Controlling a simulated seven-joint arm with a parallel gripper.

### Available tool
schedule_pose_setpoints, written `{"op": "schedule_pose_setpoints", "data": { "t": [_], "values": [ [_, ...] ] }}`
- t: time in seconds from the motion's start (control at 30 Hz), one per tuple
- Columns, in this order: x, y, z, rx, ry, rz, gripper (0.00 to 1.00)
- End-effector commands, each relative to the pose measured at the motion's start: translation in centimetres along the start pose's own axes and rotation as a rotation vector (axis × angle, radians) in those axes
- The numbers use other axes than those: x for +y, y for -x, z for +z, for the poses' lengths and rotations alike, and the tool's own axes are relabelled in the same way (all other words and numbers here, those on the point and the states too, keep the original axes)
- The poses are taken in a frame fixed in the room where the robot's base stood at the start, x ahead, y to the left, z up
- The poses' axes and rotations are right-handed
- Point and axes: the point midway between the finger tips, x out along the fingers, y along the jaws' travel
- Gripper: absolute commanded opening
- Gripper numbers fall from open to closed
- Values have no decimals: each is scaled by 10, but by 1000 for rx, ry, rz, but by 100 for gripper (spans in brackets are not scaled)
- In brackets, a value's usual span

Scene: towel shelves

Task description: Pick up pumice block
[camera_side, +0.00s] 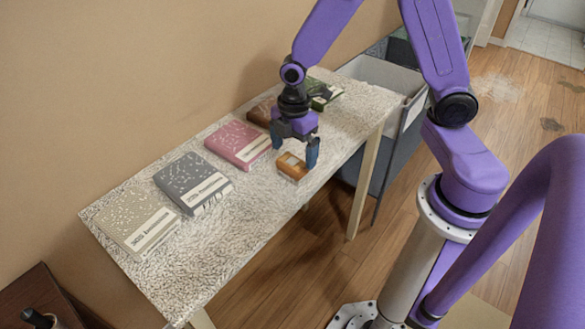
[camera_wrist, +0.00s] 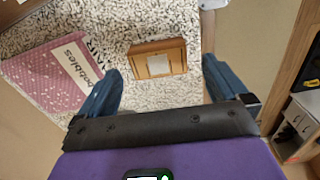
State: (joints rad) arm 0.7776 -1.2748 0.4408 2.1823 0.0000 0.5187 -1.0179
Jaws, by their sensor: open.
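A small orange-brown block (camera_side: 293,168) with a pale label lies on the speckled table top, near its front edge; I take it as the pumice block. In the wrist view the block (camera_wrist: 158,58) lies flat, ahead of and between the fingers. My gripper (camera_side: 294,152) points down just above and behind it in the side view. Its blue fingers, also in the wrist view (camera_wrist: 161,72), are spread wide with nothing held between them. The gap between fingertips and block is hard to judge.
A pink pack (camera_side: 237,144), a grey one (camera_side: 193,182) and a beige one (camera_side: 136,219) lie along the speckled table (camera_side: 245,218). A brown item (camera_side: 262,112) and a green-black item (camera_side: 326,91) lie farther back. A wall runs behind; a grey bin (camera_side: 375,77) stands beyond the far end.

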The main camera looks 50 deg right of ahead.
Motion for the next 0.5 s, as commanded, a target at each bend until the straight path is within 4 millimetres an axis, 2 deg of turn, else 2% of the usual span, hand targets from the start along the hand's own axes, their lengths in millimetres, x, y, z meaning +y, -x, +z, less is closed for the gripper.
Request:
{"op": "schedule_pose_setpoints", "data": {
  "t": [0.3, 0.5],
  "values": [
    [2, -35, -2, -2, -1, -3, 100],
    [2, -49, -2, -1, -2, -1, 100]
  ]
}}
